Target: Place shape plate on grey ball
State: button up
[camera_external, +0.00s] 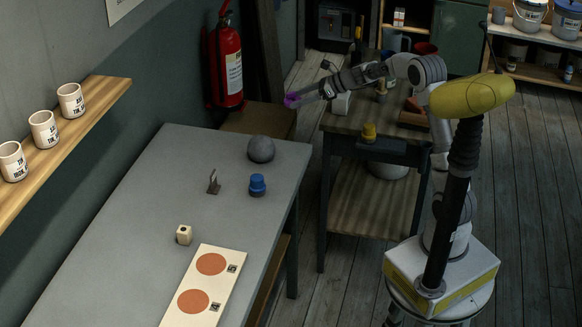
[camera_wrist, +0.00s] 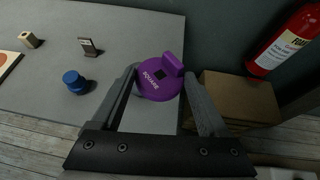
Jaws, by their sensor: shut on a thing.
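The shape plate is a purple disc (camera_wrist: 160,84) with a raised grip, the word SQUARE and a dark square mark. It shows as a small purple patch (camera_external: 292,101) in the external view. My gripper (camera_wrist: 161,76) is shut on it, with one finger on each side, and holds it in the air. The grey ball (camera_external: 261,149) rests near the far right corner of the grey table (camera_external: 150,215). In the external view the plate appears above and right of the ball, apart from it. The ball cannot be seen in the wrist view.
A blue knobbed piece (camera_external: 257,185), a dark metal stand (camera_external: 214,183) and a cream block (camera_external: 184,235) are on the table. A cream board with orange circles (camera_external: 225,254) lies nearer. A red extinguisher (camera_external: 227,62) hangs behind. A wooden cart (camera_external: 345,122) stands right.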

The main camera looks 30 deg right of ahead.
jog(key=b, duration=0.2)
send_over(267, 139)
notch_tip(267, 139, down, 7)
jog(key=shift+r, duration=0.1)
jog(key=shift+f+b, duration=0.9)
jog(key=shift+f, duration=1.15)
jog(key=shift+f, duration=0.25)
jog(key=o, duration=1.2)
jog(key=shift+r, duration=0.1)
jog(key=shift+o, duration=0.2)
